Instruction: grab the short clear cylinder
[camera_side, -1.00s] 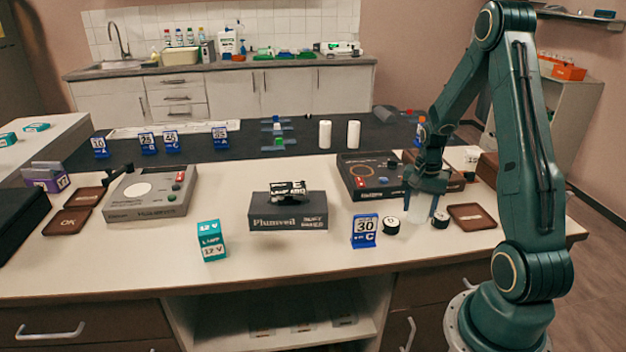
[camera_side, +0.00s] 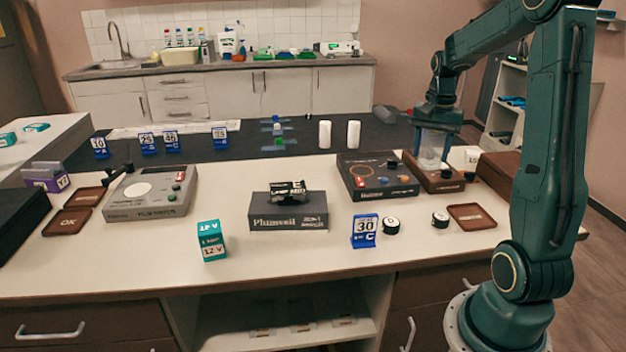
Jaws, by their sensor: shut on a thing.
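The short clear cylinder (camera_side: 431,152) is pale and see-through. It is upright, hanging from my gripper (camera_side: 436,132) at the right of the side view. My gripper points down and is shut on the cylinder's upper part. The cylinder is in front of or over a brown wooden box (camera_side: 447,186); the gap between them is hard to tell.
A black device (camera_side: 363,190) with knobs stands just left of the brown box. Two small round black-and-white pieces (camera_side: 390,225) (camera_side: 440,219), a blue "30 C" stand (camera_side: 364,231) and a brown tray (camera_side: 472,216) lie in front. Two white cylinders (camera_side: 325,134) (camera_side: 353,134) stand behind.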

